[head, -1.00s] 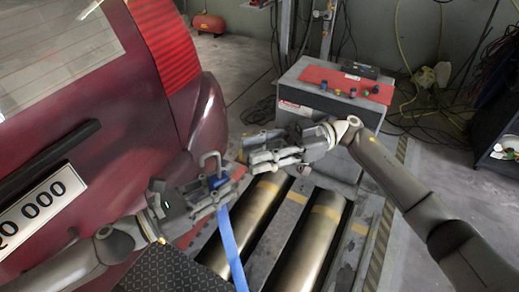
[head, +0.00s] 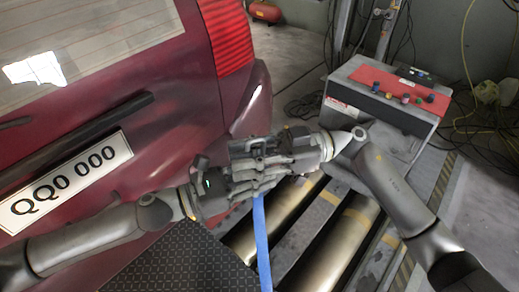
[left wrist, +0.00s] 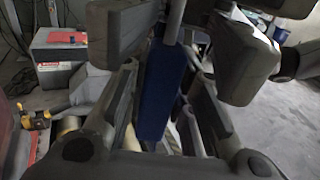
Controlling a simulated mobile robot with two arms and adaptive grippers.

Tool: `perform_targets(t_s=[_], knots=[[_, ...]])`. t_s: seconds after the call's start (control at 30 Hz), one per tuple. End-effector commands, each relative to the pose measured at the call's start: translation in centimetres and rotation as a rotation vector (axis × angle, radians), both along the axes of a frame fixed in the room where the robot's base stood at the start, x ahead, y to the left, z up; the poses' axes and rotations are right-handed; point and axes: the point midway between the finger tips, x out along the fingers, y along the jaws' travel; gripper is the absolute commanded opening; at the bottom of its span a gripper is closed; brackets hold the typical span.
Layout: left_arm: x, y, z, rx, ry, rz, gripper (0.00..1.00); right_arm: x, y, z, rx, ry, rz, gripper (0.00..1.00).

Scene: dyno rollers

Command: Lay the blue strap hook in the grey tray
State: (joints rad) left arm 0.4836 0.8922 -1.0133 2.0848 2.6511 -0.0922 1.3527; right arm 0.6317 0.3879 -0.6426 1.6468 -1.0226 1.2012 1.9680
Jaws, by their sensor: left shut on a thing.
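The blue strap hook shows in the head view mostly as its blue strap (head: 262,240), hanging down below the two grippers. My left gripper (head: 268,182) is shut on it; the hook end is largely hidden where the grippers overlap. In the left wrist view the blue strap (left wrist: 163,90) runs between my left fingers, with a grey metal piece above it. My right gripper (head: 245,160) is close against the left one, around the hook end; whether its fingers are closed or touching the hook is unclear. I cannot make out a grey tray in either view.
A dark red car (head: 180,110) stands close on the left. A grey console with a red top (head: 390,84) stands at the back right. Metal rollers (head: 335,240) lie in the floor below. A black textured plate (head: 185,265) is at the bottom.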

Motion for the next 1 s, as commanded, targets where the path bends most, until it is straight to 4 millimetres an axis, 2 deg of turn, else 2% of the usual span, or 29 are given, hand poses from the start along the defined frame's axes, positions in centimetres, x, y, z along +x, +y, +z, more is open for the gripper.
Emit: perform_targets(t_s=[0.27, 0.5, 0.67, 0.7, 0.9, 1.0], knots=[[0.0, -0.01, 0.06, 0.0, -0.001, 0.0, 0.0, -0.03, 0.15, -0.02, 0.0, 0.0, -0.001, 0.32], [0.0, -0.01, 0.06, -0.001, 0.0, 0.0, 0.0, -0.01, 0.12, -0.02, 0.0, 0.001, -0.001, 0.02], [0.01, 0.0, 0.06, -0.001, 0.0, 0.0, 0.0, -0.01, 0.11, -0.02, 0.0, 0.0, -0.001, 0.0], [0.01, 0.0, 0.06, -0.001, 0.0, 0.0, 0.24, -0.01, 0.11, 0.04, 0.0, 0.0, -0.001, 0.0], [0.02, 0.0, 0.04, -0.001, 0.0, 0.0, 0.47, -0.01, 0.11, 0.04, 0.0, 0.0, -0.001, 0.0], [0.01, 0.0, 0.03, 0.0, 0.0, 0.0, 0.47, -0.01, 0.11, 0.04, 0.001, 0.0, -0.001, 0.0]])
